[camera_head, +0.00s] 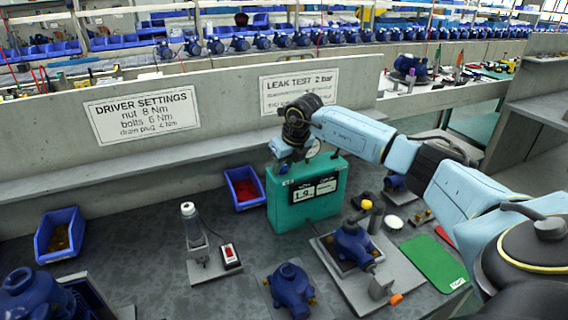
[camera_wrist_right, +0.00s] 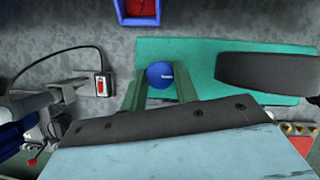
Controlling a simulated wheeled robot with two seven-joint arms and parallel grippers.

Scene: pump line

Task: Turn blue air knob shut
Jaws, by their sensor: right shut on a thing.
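The blue air knob (camera_wrist_right: 160,74) is a round blue disc on top of the green leak-test box (camera_head: 283,212). In the head view only a little blue of the knob (camera_head: 283,168) shows under my gripper. My right gripper (camera_head: 284,160) reaches down over the box's top left and is shut on the knob. In the right wrist view its two fingers (camera_wrist_right: 160,80) stand on either side of the knob. My left gripper is out of view.
A blue bin with red parts (camera_head: 244,188) stands just left of the box. A driver on a stand (camera_head: 194,230) and a red switch (camera_head: 230,255) are further left. Blue pumps (camera_head: 291,290) sit in front and to the right. A concrete wall (camera_head: 230,110) rises behind.

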